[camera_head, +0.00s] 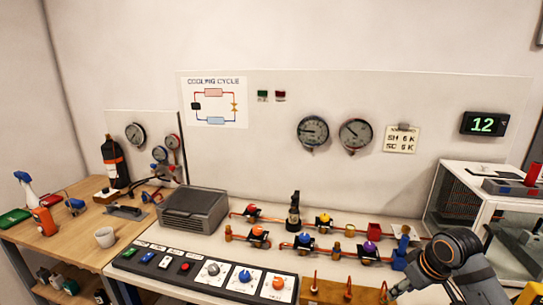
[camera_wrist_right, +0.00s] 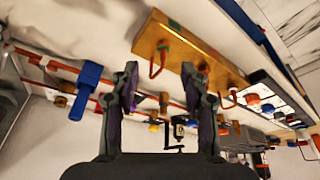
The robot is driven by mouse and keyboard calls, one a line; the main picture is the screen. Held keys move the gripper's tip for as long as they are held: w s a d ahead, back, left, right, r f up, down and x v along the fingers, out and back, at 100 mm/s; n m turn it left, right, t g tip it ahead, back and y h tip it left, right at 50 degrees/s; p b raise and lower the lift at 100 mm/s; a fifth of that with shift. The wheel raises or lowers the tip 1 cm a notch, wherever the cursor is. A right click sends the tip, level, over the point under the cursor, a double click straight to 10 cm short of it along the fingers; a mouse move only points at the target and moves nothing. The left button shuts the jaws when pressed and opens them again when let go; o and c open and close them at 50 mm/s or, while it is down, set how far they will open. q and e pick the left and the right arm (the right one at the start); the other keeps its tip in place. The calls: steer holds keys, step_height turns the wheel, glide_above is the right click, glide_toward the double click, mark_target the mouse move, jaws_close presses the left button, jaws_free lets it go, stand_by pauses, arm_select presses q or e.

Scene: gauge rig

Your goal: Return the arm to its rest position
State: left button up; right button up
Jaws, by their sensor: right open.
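My right arm comes in at the lower right of the head view, with the right gripper (camera_head: 392,292) low near the front edge of the rig. In the right wrist view the two dark fingers of the right gripper (camera_wrist_right: 166,100) stand apart with nothing held between them. Beyond them lie the copper pipes with valves and a wooden block (camera_wrist_right: 190,50) with hooked copper pieces. A blue fitting (camera_wrist_right: 85,88) shows to the left of the fingers. My left gripper is in neither view.
The rig bench carries a grey box (camera_head: 193,209), a control panel (camera_head: 200,272) with knobs, and a glass-sided case (camera_head: 460,195) at the right. Two gauges (camera_head: 313,131) hang on the back panel (camera_head: 240,150).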

steer(key=s+a+f, duration=0.8)
steer(key=s+f, duration=0.1)
steer(key=f, duration=0.1)
steer(key=s+a+f+m+h, duration=0.2)
steer(key=s+f+m, duration=0.15)
steer(key=s, duration=0.85)
step_height(320, 180, down, 25)
steer(key=s+d+g, duration=0.1)
steer(key=s+d, duration=0.1)
steer(key=d, duration=0.1)
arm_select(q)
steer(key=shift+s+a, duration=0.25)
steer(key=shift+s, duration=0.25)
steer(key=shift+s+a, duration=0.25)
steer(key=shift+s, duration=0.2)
arm_select(e)
steer(key=s+f+g, duration=0.1)
steer(key=s+f, duration=1.6)
steer(key=s, duration=0.2)
steer(key=shift+s+d+f+g, duration=0.15)
steer(key=shift+d+f+g, duration=0.15)
steer(key=shift+d+f, duration=0.15)
